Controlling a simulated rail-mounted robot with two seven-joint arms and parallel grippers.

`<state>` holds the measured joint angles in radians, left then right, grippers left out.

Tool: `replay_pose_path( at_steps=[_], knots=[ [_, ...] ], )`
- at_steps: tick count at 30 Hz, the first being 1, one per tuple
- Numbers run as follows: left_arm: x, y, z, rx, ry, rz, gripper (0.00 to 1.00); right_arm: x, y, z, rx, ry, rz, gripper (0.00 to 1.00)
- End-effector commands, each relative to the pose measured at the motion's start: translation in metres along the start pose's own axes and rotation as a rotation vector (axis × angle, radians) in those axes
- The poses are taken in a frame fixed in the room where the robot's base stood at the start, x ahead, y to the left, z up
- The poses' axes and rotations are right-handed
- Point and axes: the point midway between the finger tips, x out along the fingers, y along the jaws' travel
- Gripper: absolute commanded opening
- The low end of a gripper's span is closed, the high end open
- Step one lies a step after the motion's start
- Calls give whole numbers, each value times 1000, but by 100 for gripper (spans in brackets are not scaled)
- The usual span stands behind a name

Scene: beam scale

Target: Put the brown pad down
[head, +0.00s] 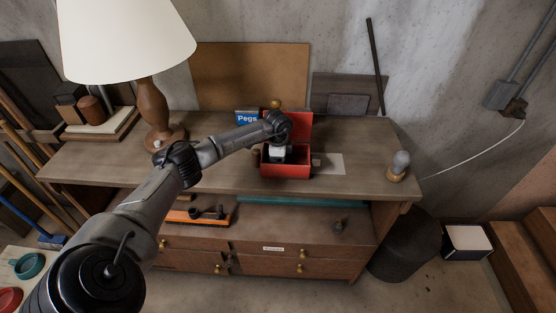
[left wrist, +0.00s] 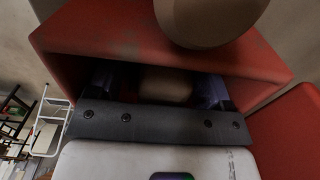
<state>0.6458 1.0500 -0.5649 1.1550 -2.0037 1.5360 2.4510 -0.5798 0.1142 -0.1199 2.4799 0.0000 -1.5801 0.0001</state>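My left gripper (head: 277,161) reaches down into the open red box (head: 286,171) on the workbench; its fingertips are hidden by the box wall in the head view. In the left wrist view the two fingers of my left gripper (left wrist: 162,92) stand apart inside the red box (left wrist: 110,35). A tan-brown rounded thing (left wrist: 165,85) shows between them, partly in shadow; it may be the brown pad. I cannot tell whether the fingers touch it. My right gripper is not in view.
A pale sheet (head: 328,164) lies right of the box, and a blue "Pegs" box (head: 247,117) stands behind. A lamp (head: 153,110) stands at the left, a grey-topped knob (head: 399,165) at the right end. The benchtop (head: 363,150) between is mostly clear.

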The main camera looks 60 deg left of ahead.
Motion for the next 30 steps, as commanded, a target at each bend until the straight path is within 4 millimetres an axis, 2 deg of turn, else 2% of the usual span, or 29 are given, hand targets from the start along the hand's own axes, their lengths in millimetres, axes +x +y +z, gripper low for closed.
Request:
replay_pose_path(
  at_steps=[5, 21, 30],
  knots=[
    [-6, 0, 0, 0, 1, -1, 74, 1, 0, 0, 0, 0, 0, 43],
    [-97, -1, 0, 0, 2, -3, 74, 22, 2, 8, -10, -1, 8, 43],
    [-121, 0, 0, 0, 1, 0, 74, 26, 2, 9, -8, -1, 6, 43]
  ],
)
